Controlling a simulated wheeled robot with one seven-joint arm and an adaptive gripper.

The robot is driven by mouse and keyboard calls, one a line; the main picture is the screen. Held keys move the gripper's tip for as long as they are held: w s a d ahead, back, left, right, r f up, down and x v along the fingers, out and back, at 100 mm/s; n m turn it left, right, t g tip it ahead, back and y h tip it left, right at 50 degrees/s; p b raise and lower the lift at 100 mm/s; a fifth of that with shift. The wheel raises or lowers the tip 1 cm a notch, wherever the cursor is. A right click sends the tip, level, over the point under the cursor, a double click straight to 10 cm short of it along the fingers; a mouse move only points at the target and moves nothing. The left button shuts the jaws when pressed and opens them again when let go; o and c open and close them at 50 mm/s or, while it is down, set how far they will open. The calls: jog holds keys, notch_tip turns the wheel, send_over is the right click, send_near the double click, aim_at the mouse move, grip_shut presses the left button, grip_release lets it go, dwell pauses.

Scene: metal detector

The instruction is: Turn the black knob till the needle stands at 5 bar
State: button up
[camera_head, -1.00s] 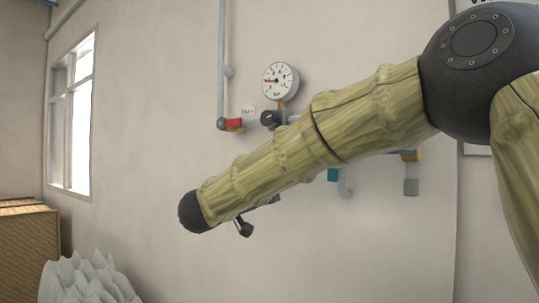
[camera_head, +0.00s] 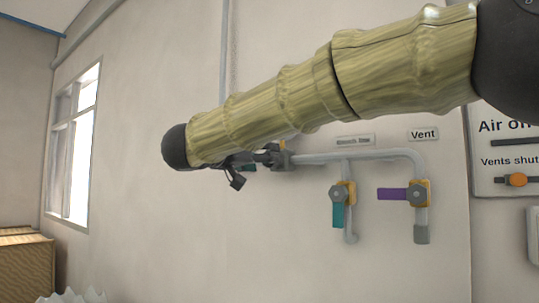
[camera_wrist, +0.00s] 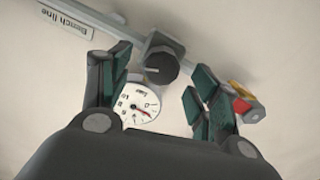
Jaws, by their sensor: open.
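The black knob (camera_wrist: 161,68) shows in the wrist view, on a grey pipe fitting between the two fingers of my gripper (camera_wrist: 157,76). My gripper is open, one finger on each side of the knob; I cannot tell whether either touches it. The round white gauge (camera_wrist: 138,105) lies just below the knob in this view, partly covered by the gripper body. Its red needle is visible, but the dial is turned and too small to read. In the head view my arm hides the gauge, and my gripper (camera_head: 262,157) is at the pipe's left end.
A red valve handle (camera_wrist: 242,107) lies close beside the right finger. The wall below the pipes is clear.

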jog(key=shift+p+x, duration=0.55)
jog(key=shift+x, duration=1.5)
jog(key=c, duration=1)
